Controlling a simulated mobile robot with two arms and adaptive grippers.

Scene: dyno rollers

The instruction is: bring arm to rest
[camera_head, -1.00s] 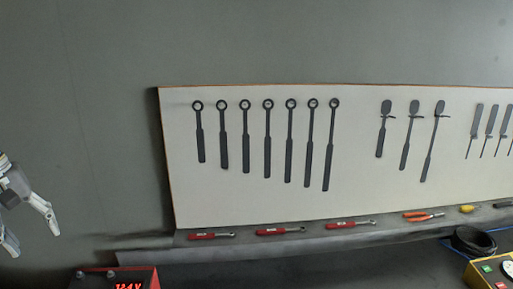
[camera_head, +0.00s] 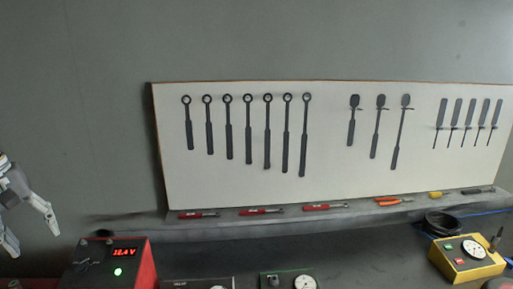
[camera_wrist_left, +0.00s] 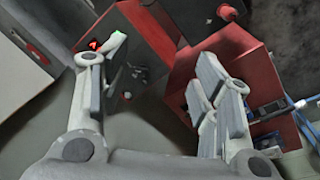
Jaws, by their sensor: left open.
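My left gripper (camera_head: 28,228) is at the far left edge of the head view, in front of the grey wall and apart from the tool board. It also shows in the left wrist view (camera_wrist_left: 160,95), with its two fingers spread and nothing between the pads. My right gripper is in neither view.
A red box with a lit display (camera_head: 115,262) stands on the bench at lower left. A yellow box with a dial (camera_head: 466,262) and a black cable coil (camera_head: 441,223) are at right. Red-handled tools (camera_head: 262,211) line the ledge below the tool board (camera_head: 330,130).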

